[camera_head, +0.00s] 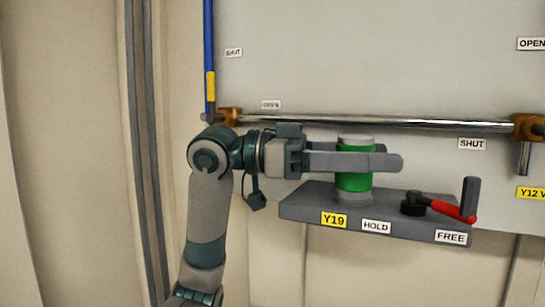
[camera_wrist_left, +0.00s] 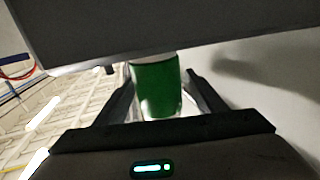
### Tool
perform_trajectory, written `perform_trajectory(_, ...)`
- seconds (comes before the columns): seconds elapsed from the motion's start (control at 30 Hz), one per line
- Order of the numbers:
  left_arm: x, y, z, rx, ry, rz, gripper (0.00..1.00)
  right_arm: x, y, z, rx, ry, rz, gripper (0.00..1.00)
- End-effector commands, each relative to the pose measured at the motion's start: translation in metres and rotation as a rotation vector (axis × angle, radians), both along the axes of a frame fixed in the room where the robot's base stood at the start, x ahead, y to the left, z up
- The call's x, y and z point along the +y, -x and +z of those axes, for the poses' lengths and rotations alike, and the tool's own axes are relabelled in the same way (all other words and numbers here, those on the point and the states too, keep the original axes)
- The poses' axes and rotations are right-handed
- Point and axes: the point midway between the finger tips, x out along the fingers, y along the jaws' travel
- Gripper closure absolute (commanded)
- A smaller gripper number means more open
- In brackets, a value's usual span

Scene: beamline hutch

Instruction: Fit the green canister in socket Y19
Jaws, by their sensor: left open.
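The green canister (camera_head: 354,181) stands upright at the socket on the grey block marked Y19 (camera_head: 300,207). Its lower end meets a grey collar (camera_head: 353,199); how deep it sits I cannot tell. My left gripper (camera_head: 392,161) comes in level from the left, its fingers on either side of the canister's upper part. The jaws are open, and the near finger hides part of the canister. In the left wrist view the canister (camera_wrist_left: 156,87) is between the two fingers (camera_wrist_left: 158,90). My right gripper is not in view.
A red-handled lever (camera_head: 447,206) on a black pivot lies at the block's right, pointing towards the FREE label (camera_head: 451,237) end, by a dark upright post (camera_head: 470,196). A HOLD label (camera_head: 376,227) is mid-front. A steel rail (camera_head: 380,123) runs behind, above the gripper.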

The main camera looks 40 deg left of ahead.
Motion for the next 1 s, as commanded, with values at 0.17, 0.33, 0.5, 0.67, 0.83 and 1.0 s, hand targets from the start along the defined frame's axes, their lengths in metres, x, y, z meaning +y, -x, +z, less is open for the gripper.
perform_trajectory(0.17, 0.024, 0.014, -0.005, -0.001, 0.001, 0.005, 0.36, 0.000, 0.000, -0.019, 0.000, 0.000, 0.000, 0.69)
perform_trajectory(0.33, 0.052, 0.032, -0.005, -0.001, 0.001, 0.006, 0.36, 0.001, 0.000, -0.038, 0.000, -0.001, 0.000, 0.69)
perform_trajectory(0.5, 0.082, 0.051, -0.005, 0.000, 0.000, 0.005, 0.36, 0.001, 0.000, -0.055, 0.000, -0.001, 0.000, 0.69)
perform_trajectory(0.67, 0.106, 0.067, -0.004, 0.000, 0.001, 0.004, 0.36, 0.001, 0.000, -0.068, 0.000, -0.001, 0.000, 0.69)
perform_trajectory(0.83, 0.125, 0.079, -0.002, 0.000, 0.001, 0.002, 0.36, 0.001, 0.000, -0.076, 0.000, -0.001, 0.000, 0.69)
perform_trajectory(1.0, 0.133, 0.085, -0.001, 0.000, 0.001, 0.000, 0.36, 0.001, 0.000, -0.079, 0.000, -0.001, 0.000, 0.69)
